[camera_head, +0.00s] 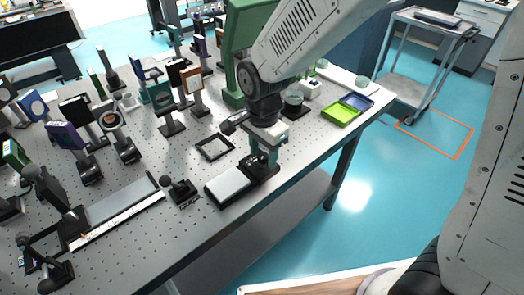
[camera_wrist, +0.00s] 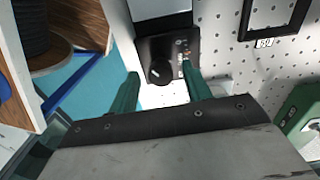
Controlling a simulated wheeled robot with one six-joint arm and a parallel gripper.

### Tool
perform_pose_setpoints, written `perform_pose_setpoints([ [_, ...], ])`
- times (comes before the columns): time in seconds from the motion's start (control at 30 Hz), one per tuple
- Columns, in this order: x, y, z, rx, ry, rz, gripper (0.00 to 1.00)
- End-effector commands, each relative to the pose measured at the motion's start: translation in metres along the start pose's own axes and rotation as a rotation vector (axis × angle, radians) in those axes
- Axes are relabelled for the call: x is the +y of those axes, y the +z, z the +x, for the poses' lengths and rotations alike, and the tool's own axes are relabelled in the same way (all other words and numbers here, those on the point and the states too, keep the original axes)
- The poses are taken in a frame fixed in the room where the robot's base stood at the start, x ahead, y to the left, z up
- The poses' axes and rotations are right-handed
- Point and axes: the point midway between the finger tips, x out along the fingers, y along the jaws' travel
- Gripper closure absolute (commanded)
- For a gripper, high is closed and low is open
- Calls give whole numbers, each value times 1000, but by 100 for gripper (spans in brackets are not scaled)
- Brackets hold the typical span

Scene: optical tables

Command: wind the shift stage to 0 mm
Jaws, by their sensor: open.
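A flat device with a pale top plate (camera_head: 228,184) and a black end box lies near the table's front edge. In the wrist view the black box (camera_wrist: 150,50) carries a round dark knob (camera_wrist: 160,72) with a white pointer mark, beside small markings I cannot read. My gripper (camera_head: 260,161) is above the box; its two green fingers (camera_wrist: 160,75) are open, one on each side of the knob. I cannot tell whether they touch it. A long grey slide with a white scale strip (camera_head: 118,216) lies at left; I cannot tell which of the two is the shift stage.
A small black knobbed post (camera_head: 180,187) stands left of the flat device. An empty black frame (camera_head: 214,147) lies behind it. Green and blue trays (camera_head: 341,115) sit at the right edge. Several mounted optics crowd the left and back of the perforated table (camera_head: 215,231).

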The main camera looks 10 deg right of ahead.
Motion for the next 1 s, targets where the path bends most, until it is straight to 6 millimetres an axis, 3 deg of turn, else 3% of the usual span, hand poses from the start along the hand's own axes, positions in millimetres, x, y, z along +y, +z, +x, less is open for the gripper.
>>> perform_pose_setpoints([
  [0.1, 0, 0, 0, 0, 0, 0, 51],
  [0.27, 0, 0, 0, 0, 0, 0, 93],
  [0.3, 0, 0, 0, 0, 0, 0, 96],
  [0.67, 0, 0, 0, 0, 1, -40, 96],
  [1.0, 1, -1, 0, 0, 2, -264, 96],
])
